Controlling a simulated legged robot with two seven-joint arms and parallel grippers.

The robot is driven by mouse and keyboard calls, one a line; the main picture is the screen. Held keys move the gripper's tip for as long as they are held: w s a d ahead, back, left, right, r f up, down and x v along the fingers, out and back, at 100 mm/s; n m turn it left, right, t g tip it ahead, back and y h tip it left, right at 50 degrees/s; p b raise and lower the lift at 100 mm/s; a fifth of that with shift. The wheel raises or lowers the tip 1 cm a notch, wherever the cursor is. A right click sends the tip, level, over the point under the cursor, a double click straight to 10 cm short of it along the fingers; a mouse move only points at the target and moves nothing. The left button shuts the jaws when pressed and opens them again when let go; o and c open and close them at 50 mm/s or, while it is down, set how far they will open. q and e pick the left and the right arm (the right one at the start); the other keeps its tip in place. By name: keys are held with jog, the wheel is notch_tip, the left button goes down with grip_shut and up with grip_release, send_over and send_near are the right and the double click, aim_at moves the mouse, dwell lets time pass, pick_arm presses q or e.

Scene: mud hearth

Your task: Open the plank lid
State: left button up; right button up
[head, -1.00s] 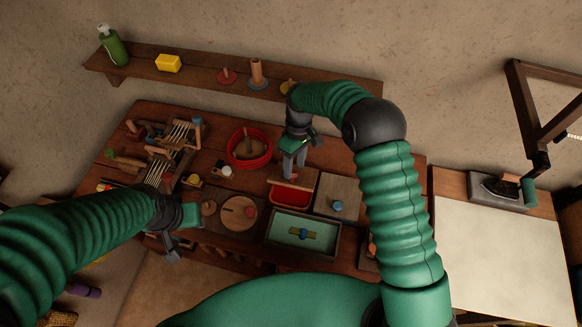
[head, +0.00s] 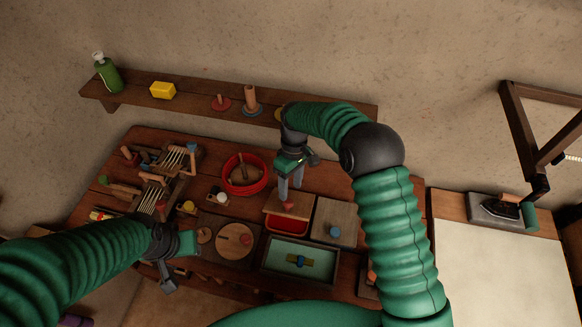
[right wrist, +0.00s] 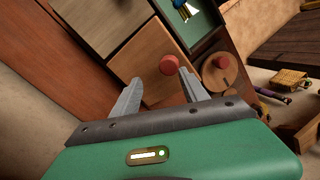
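The plank lid (head: 277,204) is a flat square wooden board with a red knob (head: 288,207), lying over a red compartment (head: 288,224). A strip of the red interior shows along the lid's front edge. In the right wrist view, the lid (right wrist: 150,62) and its red knob (right wrist: 169,64) lie just beyond my right gripper (right wrist: 160,80). Its two fingers stand apart with nothing between them. In the head view this gripper (head: 290,190) is above the lid's back part, behind the knob. My left gripper (head: 166,272) hangs at the front left; its finger gap is unclear.
A second lid (head: 325,214) with a blue knob lies right of the plank lid. A teal tray (head: 275,262) stands in front. A red bowl (head: 258,187), a round board (head: 234,252) and tools are to the left. A wall shelf (head: 190,104) runs behind the table.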

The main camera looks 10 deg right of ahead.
jog(key=b+v, duration=0.1)
jog(key=v, duration=1.3)
jog(key=shift+r, duration=0.35)
jog(key=shift+w, duration=0.15)
